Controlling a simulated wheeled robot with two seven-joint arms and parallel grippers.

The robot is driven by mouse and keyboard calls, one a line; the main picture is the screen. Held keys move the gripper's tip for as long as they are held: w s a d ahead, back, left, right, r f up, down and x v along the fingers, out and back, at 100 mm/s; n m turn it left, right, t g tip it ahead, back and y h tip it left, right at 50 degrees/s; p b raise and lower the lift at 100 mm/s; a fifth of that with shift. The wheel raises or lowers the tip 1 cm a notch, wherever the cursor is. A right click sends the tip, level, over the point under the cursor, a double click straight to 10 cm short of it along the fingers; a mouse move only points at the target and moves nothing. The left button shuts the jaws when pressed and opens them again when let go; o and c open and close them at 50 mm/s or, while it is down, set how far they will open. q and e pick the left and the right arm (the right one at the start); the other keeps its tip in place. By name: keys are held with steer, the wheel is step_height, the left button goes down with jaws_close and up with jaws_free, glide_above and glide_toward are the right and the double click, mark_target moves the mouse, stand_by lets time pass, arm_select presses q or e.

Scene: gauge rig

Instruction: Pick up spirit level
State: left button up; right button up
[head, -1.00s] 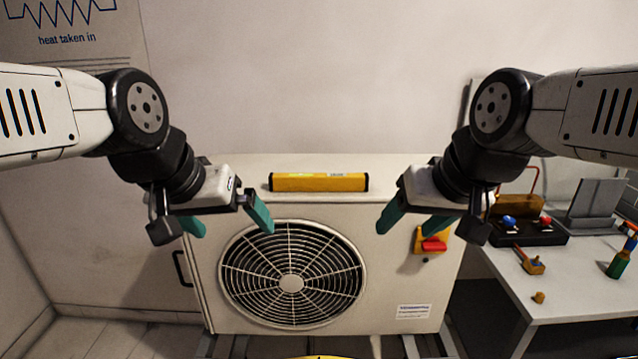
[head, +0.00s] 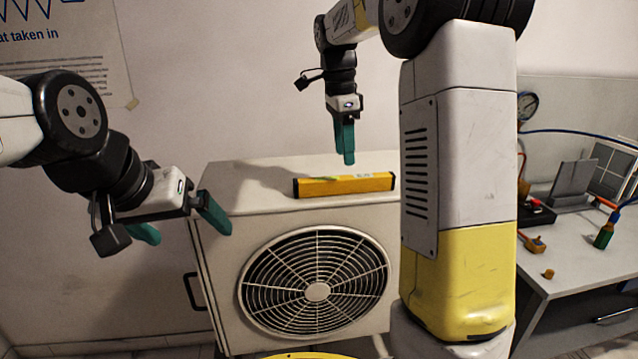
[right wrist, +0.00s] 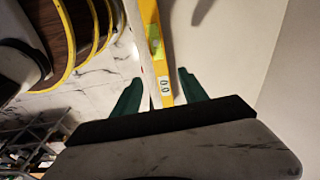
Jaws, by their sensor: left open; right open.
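The yellow spirit level (head: 345,186) lies flat on top of the white fan unit (head: 260,182) in the head view. It also shows in the right wrist view (right wrist: 154,50), running lengthwise between the fingers. My right gripper (head: 346,158) points down above the level in the head view, its green fingers just above or behind it; the exact gap is unclear. In the right wrist view its two fingers (right wrist: 160,95) are apart, one on each side of the level. My left gripper (head: 180,225) is open and empty, in front of the unit's left edge.
My right arm blocks the unit's right side in the head view. A gauge (head: 527,106) with a blue hose is behind.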

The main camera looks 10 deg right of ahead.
mark_target(345, 177)
steer(key=shift+w+a+f, duration=0.15)
steer(key=shift+w, duration=0.15)
steer(key=shift+f, duration=0.4)
steer(key=f, duration=0.4)
steer(key=d+f, duration=0.1)
steer(key=f, duration=0.1)
steer(key=shift+s+f, duration=0.15)
steer(key=shift+f, duration=0.2)
jaws_close()
